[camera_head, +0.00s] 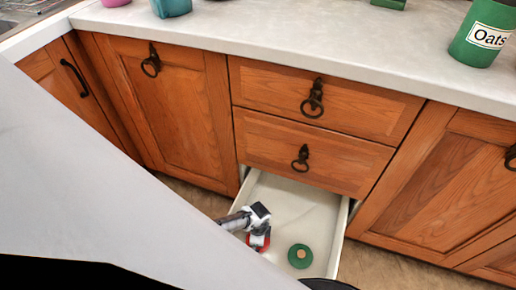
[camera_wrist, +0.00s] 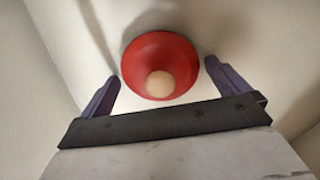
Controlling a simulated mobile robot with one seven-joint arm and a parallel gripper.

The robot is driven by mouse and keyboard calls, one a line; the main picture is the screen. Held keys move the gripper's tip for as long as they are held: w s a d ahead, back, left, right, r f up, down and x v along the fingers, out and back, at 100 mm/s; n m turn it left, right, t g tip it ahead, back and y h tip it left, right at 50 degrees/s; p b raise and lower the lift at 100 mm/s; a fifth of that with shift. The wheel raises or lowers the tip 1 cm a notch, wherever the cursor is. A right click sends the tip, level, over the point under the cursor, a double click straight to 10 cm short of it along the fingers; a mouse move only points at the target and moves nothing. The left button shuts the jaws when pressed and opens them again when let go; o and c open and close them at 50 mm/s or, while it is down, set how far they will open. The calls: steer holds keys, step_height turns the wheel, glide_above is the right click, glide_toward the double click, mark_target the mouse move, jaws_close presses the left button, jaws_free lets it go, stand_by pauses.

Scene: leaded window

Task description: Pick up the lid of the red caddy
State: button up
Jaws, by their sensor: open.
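The red lid (camera_wrist: 160,52) is round with a pale knob and lies in the open bottom drawer. It is partly visible in the head view (camera_head: 265,241), where my gripper (camera_head: 258,226) covers some of it. In the wrist view my gripper (camera_wrist: 162,72) is open and empty, with one dark finger on each side of the lid. A gap shows between each finger and the rim. I cannot tell how far the fingers are above the drawer floor. The red caddy itself is not in view.
The white drawer (camera_head: 276,195) is pulled out below two closed drawers. A green lid with a wooden knob (camera_head: 300,256) lies in it, right of the red one. A green Oats canister (camera_head: 484,35) stands on the counter (camera_head: 300,38). My pale arm covers the lower left.

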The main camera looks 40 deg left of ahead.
steer(key=shift+c, duration=0.4)
steer(key=c, duration=0.7)
steer(key=shift+c, duration=0.2)
